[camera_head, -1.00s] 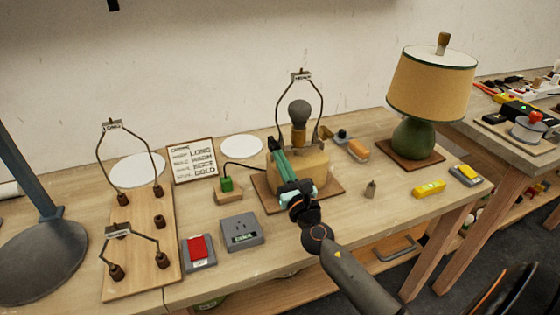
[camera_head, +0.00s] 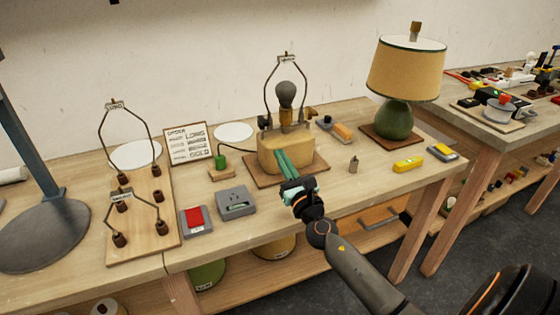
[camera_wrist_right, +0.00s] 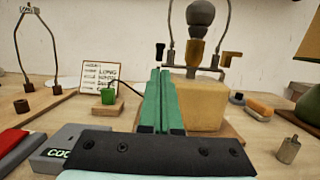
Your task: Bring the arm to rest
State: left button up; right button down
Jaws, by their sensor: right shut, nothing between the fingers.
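My right gripper (camera_head: 283,155) is in the head view, reaching up from the lower right. Its green fingers are shut with nothing between them, in front of the wooden lamp base (camera_head: 300,152). The shut fingers also show in the right wrist view (camera_wrist_right: 160,75), overlapping the left part of the base in the picture. The base carries a grey bulb (camera_head: 286,94) inside a wire harp (camera_head: 268,85) and stands on a brown board (camera_head: 318,170). I cannot tell whether the fingertips touch the base. My left gripper does not show.
A green lamp with a tan shade (camera_head: 405,68) stands at the right. A small metal piece (camera_head: 353,165) and yellow tools (camera_head: 408,165) lie right of the base.

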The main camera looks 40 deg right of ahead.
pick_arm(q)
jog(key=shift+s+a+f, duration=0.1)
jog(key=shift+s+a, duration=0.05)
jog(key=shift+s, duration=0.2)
pick_arm(e)
jog(key=shift+s+f, duration=0.1)
jog(key=shift+s, duration=0.25)
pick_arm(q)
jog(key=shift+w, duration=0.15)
